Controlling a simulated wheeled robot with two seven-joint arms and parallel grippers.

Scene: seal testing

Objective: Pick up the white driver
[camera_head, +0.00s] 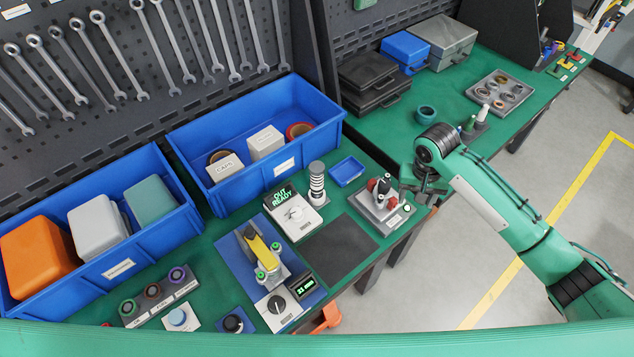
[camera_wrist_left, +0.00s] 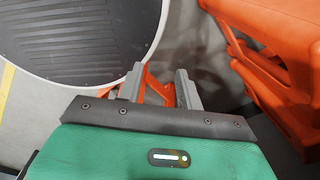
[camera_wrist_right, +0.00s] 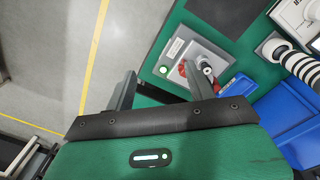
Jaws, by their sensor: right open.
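A small upright white-tipped tool (camera_head: 483,112), which may be the white driver, stands in a grey holder beside a green one (camera_head: 468,124). My right gripper (camera_head: 424,184) is below and left of them in the head view, at the bench's front edge. In the right wrist view the right gripper (camera_wrist_right: 160,72) is open and empty, with no upright driver visible. My left gripper (camera_wrist_left: 157,80) is open in the left wrist view, over the floor area; it is not seen in the head view.
A grey fixture (camera_head: 378,212) with red parts is just left of the right gripper; it also shows in the right wrist view (camera_wrist_right: 178,62). An orange structure (camera_wrist_left: 275,60) is near the left gripper.

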